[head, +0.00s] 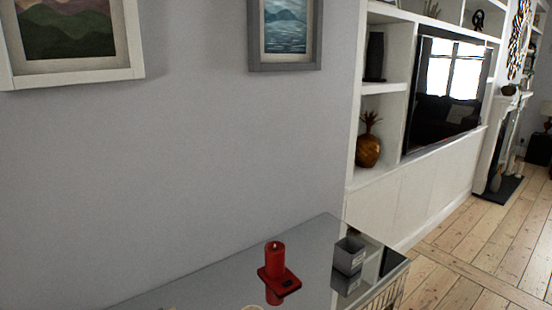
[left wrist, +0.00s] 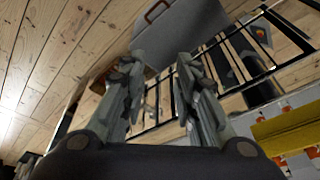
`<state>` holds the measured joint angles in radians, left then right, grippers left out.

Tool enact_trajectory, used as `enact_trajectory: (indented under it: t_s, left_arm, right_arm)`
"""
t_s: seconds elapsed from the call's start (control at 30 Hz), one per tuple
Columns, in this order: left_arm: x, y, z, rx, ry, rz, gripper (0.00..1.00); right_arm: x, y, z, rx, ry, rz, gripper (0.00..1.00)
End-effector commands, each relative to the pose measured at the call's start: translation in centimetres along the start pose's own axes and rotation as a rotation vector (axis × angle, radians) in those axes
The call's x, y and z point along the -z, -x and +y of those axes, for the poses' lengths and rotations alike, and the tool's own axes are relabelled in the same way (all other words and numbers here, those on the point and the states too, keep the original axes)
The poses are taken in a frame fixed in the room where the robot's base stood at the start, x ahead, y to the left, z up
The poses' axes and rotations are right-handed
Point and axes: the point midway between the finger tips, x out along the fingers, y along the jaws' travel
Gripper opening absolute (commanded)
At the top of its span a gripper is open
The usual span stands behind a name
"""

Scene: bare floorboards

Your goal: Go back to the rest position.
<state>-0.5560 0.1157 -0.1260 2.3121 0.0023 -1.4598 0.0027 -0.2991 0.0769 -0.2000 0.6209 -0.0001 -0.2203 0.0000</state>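My left gripper (left wrist: 160,70) shows in the left wrist view. Its two fingers stand apart with nothing between them. It is above the floorboards, beside black metal bars. Neither gripper shows in the head view, and my right gripper is in no view.
In the head view, a glossy tabletop (head: 215,290) against the wall bears a red candle (head: 275,258) on a red holder and a grey square cup (head: 349,255). White shelves (head: 384,140) stand beyond. Floorboards (head: 450,262) are clear at right. A black barred frame (left wrist: 270,72) is close to my left gripper.

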Motion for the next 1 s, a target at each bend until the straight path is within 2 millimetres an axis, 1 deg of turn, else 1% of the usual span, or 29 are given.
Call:
enact_trajectory:
  t_s: [0.03,0.17,0.27,0.3,0.37,0.4,0.47,0.5,0.57,0.6,0.67,0.7,0.83,0.9,1.0]
  left_arm:
    - [-0.3,-1.5,0.1,-0.001,-0.001,-0.010,0.28]
    - [-1.2,-5.8,0.2,-0.003,-0.005,-0.027,0.28]
    - [-2.6,-9.7,0.4,-0.006,-0.009,-0.045,0.28]
    - [-3.3,-11.4,0.5,-0.007,-0.010,-0.052,0.28]
    - [-4.5,-13.9,0.6,-0.008,-0.013,-0.062,0.28]
    - [-5.5,-15.5,0.7,-0.009,-0.014,-0.070,0.28]
    - [-7.0,-17.8,0.8,-0.010,-0.016,-0.081,0.28]
    - [-8.2,-19.2,0.9,-0.011,-0.018,-0.089,0.28]
    - [-10.0,-21.2,1.0,-0.012,-0.021,-0.101,0.28]
    - [-11.2,-22.5,1.0,-0.013,-0.022,-0.108,0.28]
    - [-13.3,-24.2,1.1,-0.015,-0.025,-0.120,0.28]
    - [-14.7,-25.2,1.2,-0.016,-0.027,-0.127,0.28]
    - [-19.5,-28.0,1.3,-0.018,-0.033,-0.152,0.28]
    - [-22.1,-29.0,1.3,-0.019,-0.036,-0.164,0.28]
    - [-25.3,-29.9,1.3,-0.020,-0.040,-0.178,0.28]
  right_arm:
    - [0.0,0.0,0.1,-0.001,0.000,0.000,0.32]
    - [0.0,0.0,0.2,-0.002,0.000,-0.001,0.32]
    - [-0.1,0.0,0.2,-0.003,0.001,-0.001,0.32]
    - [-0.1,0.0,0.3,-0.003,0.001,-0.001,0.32]
    - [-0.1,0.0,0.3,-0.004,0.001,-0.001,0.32]
    - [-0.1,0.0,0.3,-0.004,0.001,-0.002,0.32]
    - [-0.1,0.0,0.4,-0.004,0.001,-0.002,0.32]
    - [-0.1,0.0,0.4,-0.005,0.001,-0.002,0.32]
    - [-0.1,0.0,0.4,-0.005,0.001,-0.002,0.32]
    - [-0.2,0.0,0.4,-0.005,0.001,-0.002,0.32]
    - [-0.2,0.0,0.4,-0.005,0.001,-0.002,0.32]
    - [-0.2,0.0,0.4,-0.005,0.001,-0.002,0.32]
    - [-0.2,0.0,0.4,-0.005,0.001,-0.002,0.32]
    - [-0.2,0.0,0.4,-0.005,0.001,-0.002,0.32]
    - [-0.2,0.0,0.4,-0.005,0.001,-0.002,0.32]
